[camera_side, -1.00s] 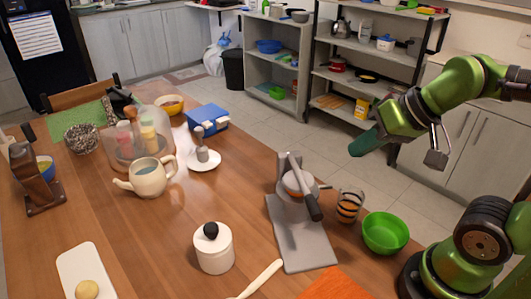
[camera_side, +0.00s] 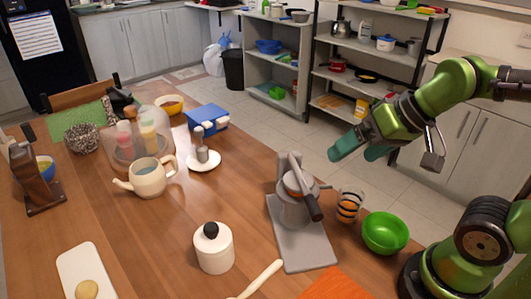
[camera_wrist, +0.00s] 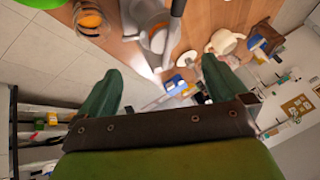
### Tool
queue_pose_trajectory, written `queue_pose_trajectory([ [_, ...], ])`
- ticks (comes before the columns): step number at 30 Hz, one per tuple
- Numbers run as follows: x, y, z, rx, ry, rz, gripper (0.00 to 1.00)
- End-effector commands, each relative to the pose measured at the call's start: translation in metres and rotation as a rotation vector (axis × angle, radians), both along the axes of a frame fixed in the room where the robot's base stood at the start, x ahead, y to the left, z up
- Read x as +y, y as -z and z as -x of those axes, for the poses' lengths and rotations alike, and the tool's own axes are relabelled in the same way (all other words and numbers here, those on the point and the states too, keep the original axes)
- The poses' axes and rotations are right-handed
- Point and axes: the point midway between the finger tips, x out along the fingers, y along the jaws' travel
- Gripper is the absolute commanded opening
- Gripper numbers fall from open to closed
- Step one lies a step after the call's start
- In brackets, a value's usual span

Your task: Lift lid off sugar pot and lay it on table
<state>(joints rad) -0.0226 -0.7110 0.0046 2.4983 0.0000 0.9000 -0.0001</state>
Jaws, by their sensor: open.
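The white sugar pot (camera_side: 214,254) stands upright on the wooden table near the front in the side view. Its lid (camera_side: 211,236), white with a black knob, sits on top of it. My gripper (camera_side: 358,154) is up in the air to the upper right, beyond the table's right edge and well apart from the pot. Its two green fingers are spread and empty. They also show in the wrist view (camera_wrist: 160,90), wide apart with nothing between them. The pot cannot be made out in the wrist view.
A grey press-like device (camera_side: 297,215), a striped glass (camera_side: 349,206) and a green bowl (camera_side: 384,232) stand right of the pot. A white teapot (camera_side: 148,178) stands behind it. A pale utensil (camera_side: 261,279) and a white tray (camera_side: 82,272) flank it. Bare table lies left of the pot.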

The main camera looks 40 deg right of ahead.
Motion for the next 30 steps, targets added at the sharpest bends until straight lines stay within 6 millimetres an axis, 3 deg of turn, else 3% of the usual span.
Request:
queue_pose_trajectory([
  [4, 0.026, 0.004, -0.024, 0.082, -0.122, 0.062, 1.00],
  [8, 0.065, 0.001, -0.055, 0.137, -0.443, 0.234, 1.00],
  [15, 0.150, 0.005, -0.099, 0.150, -1.274, 0.566, 1.00],
  [21, 0.208, 0.011, -0.120, 0.070, -1.929, 0.734, 1.00],
  [27, 0.243, 0.008, -0.135, -0.086, -2.500, 0.835, 1.00],
  [30, 0.248, 0.000, -0.141, -0.175, -2.717, 0.875, 1.00],
])
